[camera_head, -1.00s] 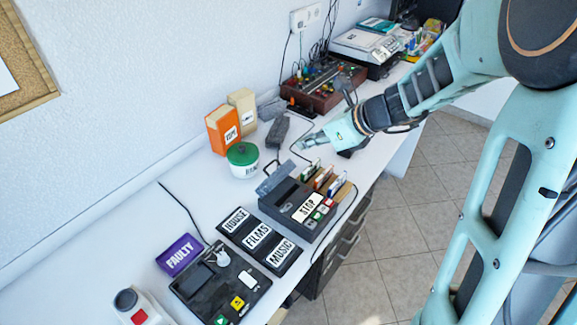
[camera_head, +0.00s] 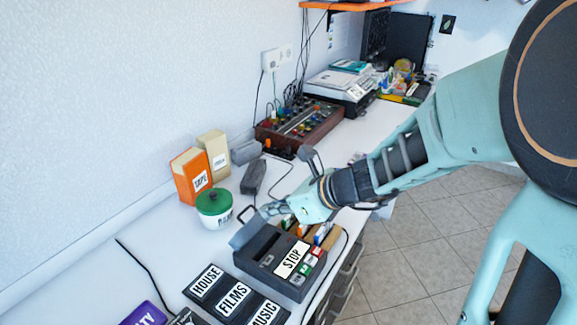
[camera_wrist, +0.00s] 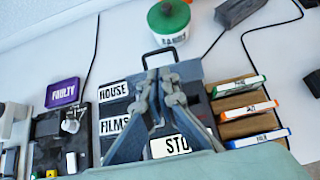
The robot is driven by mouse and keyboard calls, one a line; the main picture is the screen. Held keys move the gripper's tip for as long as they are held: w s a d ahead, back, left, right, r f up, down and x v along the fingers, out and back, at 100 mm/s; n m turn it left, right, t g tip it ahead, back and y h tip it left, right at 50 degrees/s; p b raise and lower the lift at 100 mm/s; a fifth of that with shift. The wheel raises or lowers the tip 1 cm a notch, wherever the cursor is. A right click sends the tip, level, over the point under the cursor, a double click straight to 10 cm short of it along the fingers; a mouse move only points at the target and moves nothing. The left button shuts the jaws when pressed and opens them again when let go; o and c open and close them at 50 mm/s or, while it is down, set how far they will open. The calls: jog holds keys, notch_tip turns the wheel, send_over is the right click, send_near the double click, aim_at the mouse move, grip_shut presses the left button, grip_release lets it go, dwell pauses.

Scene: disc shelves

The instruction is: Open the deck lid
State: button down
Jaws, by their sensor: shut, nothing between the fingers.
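The deck is a dark box (camera_head: 262,264) with a white STOP label (camera_head: 292,260) and small coloured buttons, on the white desk. Its grey lid (camera_head: 247,232) stands tilted up along the back left edge, with a thin black loop handle (camera_head: 246,212). In the wrist view the handle (camera_wrist: 146,58) shows just beyond my fingertips. My gripper (camera_head: 268,210) is shut and empty, at the lid's upper right side. In the wrist view the shut fingers (camera_wrist: 161,80) cover part of the lid and deck. I cannot tell whether they touch the lid.
Upright cases (camera_wrist: 245,107) stand in a brown rack beside the deck. HOUSE, FILMS and MUSIC labelled slots (camera_head: 233,297) lie at its front left. A green-lidded pot (camera_head: 214,207), an orange TAPE box (camera_head: 191,176) and a dark grey block (camera_head: 253,178) stand behind. A purple FAULTY box (camera_wrist: 62,92) is left.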

aim_at(245, 210)
jog(key=x, duration=0.2)
jog(key=b+x, duration=0.1)
jog(key=x, duration=0.2)
jog(key=shift+w+a+r, duration=0.2)
jog(key=shift+w+a, duration=0.15)
jog(key=shift+a, duration=0.05)
jog(key=shift+a+r+p, duration=0.15)
jog(key=shift+r+p, duration=0.05)
jog(key=shift+p, duration=0.6)
jog(key=shift+w+f+h+p, duration=0.1)
jog(key=shift+h+p, duration=0.2)
jog(key=shift+p, duration=0.05)
